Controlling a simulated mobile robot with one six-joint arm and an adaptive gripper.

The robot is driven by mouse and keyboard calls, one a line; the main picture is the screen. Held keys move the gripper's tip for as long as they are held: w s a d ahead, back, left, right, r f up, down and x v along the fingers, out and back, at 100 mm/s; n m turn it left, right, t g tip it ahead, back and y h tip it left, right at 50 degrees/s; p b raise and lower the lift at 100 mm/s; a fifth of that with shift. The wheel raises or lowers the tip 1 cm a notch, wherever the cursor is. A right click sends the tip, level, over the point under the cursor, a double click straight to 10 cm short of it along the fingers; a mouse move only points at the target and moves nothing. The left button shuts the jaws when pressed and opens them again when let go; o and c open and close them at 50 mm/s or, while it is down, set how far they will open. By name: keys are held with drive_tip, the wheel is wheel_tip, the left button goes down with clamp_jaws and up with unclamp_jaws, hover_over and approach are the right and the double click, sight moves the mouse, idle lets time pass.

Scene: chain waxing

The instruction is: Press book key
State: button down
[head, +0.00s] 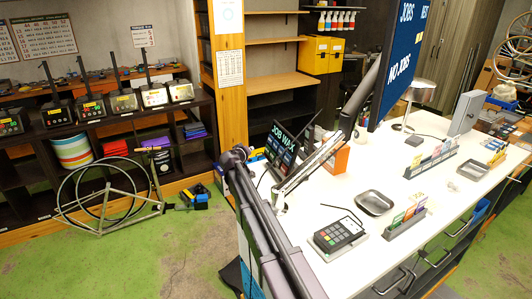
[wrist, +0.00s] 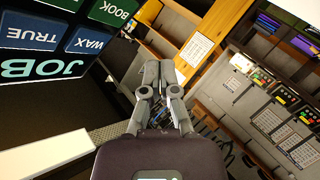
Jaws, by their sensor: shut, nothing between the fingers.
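The dark tablet screen (head: 282,148) stands tilted on the left end of the white counter. In the wrist view the screen appears upside down at upper left. The green book key (wrist: 113,11) is at its top right, partly cut by the frame edge. Blue keys marked WAX (wrist: 90,42) and TRUE (wrist: 32,36) lie below it. My gripper (wrist: 158,72) is shut and empty, to the right of the book key in that view and not seen touching it.
A card terminal (head: 339,235), a metal tray (head: 374,203) and card racks (head: 405,222) stand on the white counter (head: 425,185). A large monitor (head: 402,55) rises behind. Shelves with several dark devices (head: 155,96) line the left wall. A bicycle frame (head: 110,200) leans there.

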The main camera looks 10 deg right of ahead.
sight(266, 149)
drive_tip(key=shift+w+d+f+b, duration=0.15)
drive_tip(key=shift+d+f+b, duration=0.1)
drive_tip(key=shift+d, duration=0.5)
drive_tip(key=shift+w+d+f+b, duration=0.1)
drive_tip(key=shift+d+f, duration=0.1)
drive_tip(key=shift+d, duration=0.6)
drive_tip(key=shift+w+d+f+b, duration=0.15)
drive_tip(key=shift+d+f+b, duration=0.1)
drive_tip(key=shift+d, duration=0.5)
drive_tip(key=shift+w+d+f, duration=0.15)
drive_tip(key=shift+d+f, duration=0.05)
drive_tip(key=shift+d, duration=0.6)
idle(0.7)
drive_tip(key=shift+a, duration=0.1)
idle(0.4)
drive_tip(key=shift+a+r, duration=0.2)
drive_tip(key=shift+a, duration=0.45)
drive_tip(key=shift+a, duration=0.15)
drive_tip(key=shift+s+a+r+p, duration=0.2)
drive_tip(key=shift+a+r+p, duration=0.05)
drive_tip(key=shift+a, duration=0.5)
drive_tip(key=shift+s+a+r+p, duration=0.15)
drive_tip(key=shift+a+r+p, duration=0.1)
drive_tip(key=shift+a, duration=0.55)
drive_tip(key=shift+s+a+r+p, duration=0.2)
drive_tip(key=shift+a+p, duration=0.05)
drive_tip(key=shift+a, duration=0.5)
drive_tip(key=shift+r, duration=0.15)
